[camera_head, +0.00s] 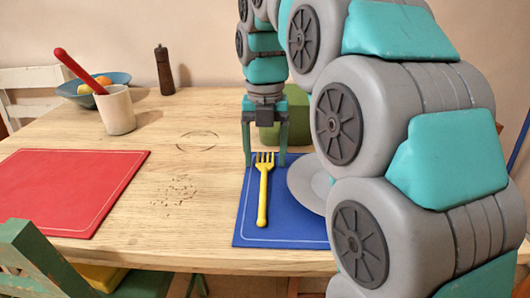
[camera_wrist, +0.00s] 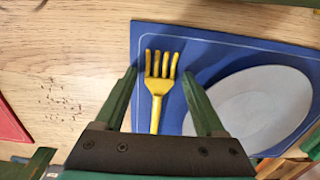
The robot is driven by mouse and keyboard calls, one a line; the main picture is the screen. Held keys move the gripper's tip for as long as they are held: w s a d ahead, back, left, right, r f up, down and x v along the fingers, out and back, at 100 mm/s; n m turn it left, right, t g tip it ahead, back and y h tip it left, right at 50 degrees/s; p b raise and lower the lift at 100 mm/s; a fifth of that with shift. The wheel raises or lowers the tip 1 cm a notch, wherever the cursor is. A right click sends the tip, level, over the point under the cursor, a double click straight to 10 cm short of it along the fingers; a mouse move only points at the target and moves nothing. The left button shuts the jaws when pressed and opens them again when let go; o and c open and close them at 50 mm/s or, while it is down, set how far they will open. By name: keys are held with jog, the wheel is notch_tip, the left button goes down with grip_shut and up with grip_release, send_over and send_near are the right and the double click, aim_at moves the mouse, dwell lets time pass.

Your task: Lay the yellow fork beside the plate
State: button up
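The yellow fork (camera_head: 264,188) lies on the blue placemat (camera_head: 284,233), just left of the grey plate (camera_head: 307,186). Its tines point away from me. The fork does not touch the plate in the wrist view (camera_wrist: 159,80). My arm hides the plate's right part in the head view; the wrist view shows more of the plate (camera_wrist: 262,105). My gripper (camera_head: 265,160) is open above the fork's tine end. Its fingers stand apart on either side of the fork in the wrist view (camera_wrist: 160,85), not closed on it.
A red placemat (camera_head: 70,188) lies at the left of the wooden table. A white cup (camera_head: 116,110) with a red-handled utensil, a blue bowl (camera_head: 85,92), a pepper mill (camera_head: 164,72) and a green container (camera_head: 297,115) stand farther back. Bare table lies between the mats, with scattered crumbs.

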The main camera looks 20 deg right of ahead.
jog(key=shift+o, duration=0.2)
jog(key=shift+r, duration=0.75)
notch_tip(320, 180, up, 6)
jog(key=p, duration=0.3)
jog(key=shift+r, duration=0.15)
jog(key=shift+s, duration=0.1)
